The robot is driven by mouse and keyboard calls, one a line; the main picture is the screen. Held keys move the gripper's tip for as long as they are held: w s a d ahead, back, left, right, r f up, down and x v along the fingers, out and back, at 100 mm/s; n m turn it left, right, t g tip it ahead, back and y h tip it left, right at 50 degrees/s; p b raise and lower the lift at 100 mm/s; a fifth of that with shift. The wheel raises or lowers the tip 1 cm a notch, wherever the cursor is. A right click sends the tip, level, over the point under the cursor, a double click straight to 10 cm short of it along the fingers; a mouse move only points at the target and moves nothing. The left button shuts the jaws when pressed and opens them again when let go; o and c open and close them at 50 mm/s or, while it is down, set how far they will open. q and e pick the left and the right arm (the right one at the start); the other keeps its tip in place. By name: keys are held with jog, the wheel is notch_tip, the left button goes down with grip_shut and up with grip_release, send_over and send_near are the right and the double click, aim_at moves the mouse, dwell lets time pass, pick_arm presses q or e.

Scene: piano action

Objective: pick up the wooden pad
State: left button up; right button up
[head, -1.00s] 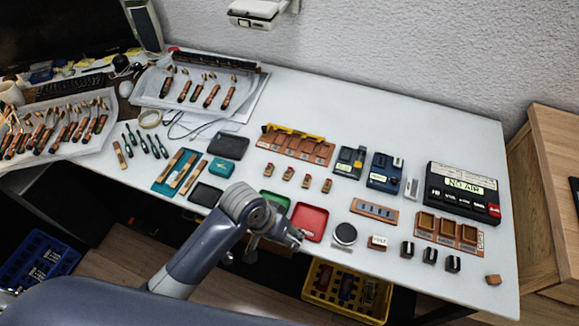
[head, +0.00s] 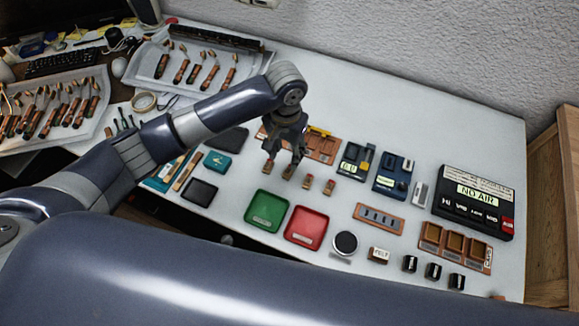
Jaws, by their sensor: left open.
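Several small wooden blocks with reddish tops stand in a row mid-table in the head view; I cannot tell which one is the wooden pad. The two right blocks, one (head: 309,181) and another (head: 330,187), are clear of my gripper. The two left blocks, one (head: 267,168) and another (head: 288,173), sit just below its fingertips. My left gripper (head: 283,158) points down over these two, open, with nothing visible held. Whether its fingers touch a block cannot be told. My right gripper is not in view.
A green tray (head: 267,211) and a red tray (head: 306,229) lie in front of the blocks. A wooden rack (head: 323,149) is behind them. Dark blue devices (head: 393,176) and a black "NO AIR" box (head: 474,202) stand to the right. The table's back right is clear.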

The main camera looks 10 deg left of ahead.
aim_at(287, 171)
pick_arm(q)
notch_tip(287, 171, down, 2)
jog(key=shift+f, duration=0.25)
notch_tip(287, 171, down, 5)
jog(key=shift+d+r+p, duration=0.1)
jog(key=shift+d+p, duration=0.05)
jog(key=shift+p, duration=0.35)
jog(key=shift+f, duration=0.5)
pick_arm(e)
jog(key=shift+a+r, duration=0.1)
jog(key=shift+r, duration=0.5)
pick_arm(q)
jog(key=c, duration=1)
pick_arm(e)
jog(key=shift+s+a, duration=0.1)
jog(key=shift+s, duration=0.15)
